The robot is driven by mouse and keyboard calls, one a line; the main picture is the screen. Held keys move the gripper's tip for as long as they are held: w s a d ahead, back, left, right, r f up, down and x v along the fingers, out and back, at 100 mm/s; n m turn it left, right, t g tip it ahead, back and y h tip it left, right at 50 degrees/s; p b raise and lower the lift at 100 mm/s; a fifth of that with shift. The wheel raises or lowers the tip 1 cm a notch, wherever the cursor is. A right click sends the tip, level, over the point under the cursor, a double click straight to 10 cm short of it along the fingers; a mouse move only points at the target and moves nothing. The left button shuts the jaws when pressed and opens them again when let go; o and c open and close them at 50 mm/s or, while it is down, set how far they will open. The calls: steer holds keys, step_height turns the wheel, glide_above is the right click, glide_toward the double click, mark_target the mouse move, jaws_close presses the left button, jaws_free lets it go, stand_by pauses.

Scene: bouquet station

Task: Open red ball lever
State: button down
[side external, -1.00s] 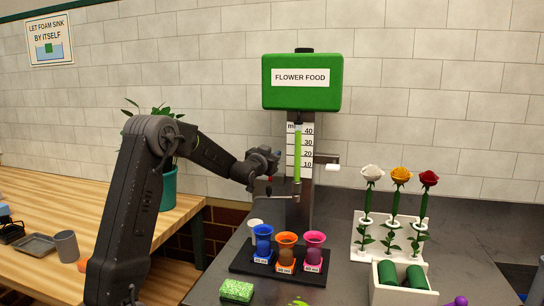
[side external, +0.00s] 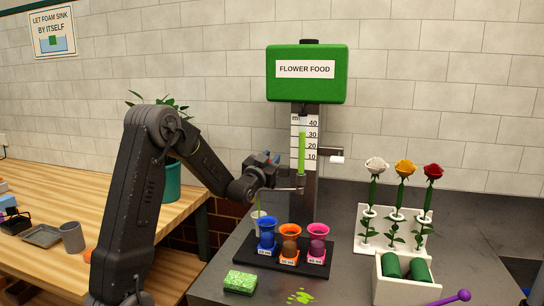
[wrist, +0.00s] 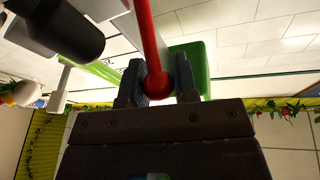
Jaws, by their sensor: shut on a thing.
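The red ball lever (wrist: 147,40) shows in the wrist view as a red rod ending in a ball between my fingers. My gripper (wrist: 158,82) is shut on that ball. In the side view my gripper (side external: 274,168) is left of the dispenser's measuring tube, and the fingers largely hide the ball. The green flower food dispenser (side external: 307,88) stands on a dark post. Bright green liquid (side external: 302,153) fills the tube to about the 30 mark.
A black tray (side external: 282,262) holds blue, orange and pink vases below the dispenser. A green sponge (side external: 240,281) and a green splash (side external: 300,297) are in front. A white rack (side external: 378,240) with three roses stands right. A white box (side external: 402,290) holds green cylinders.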

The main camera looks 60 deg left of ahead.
steer(key=shift+s+d+f, duration=0.35)
steer(key=shift+d+f, duration=0.05)
steer(key=shift+f, duration=0.05)
steer(key=shift+d+f, duration=0.15)
steer(key=shift+f, duration=0.2)
stand_by(1.1)
steer(key=c, duration=1.3)
jaws_free()
steer(key=o, duration=0.4)
steer(key=shift+r, duration=0.2)
steer(key=shift+s, duration=0.1)
steer(key=v, duration=1.3)
steer(key=shift+s, duration=0.3)
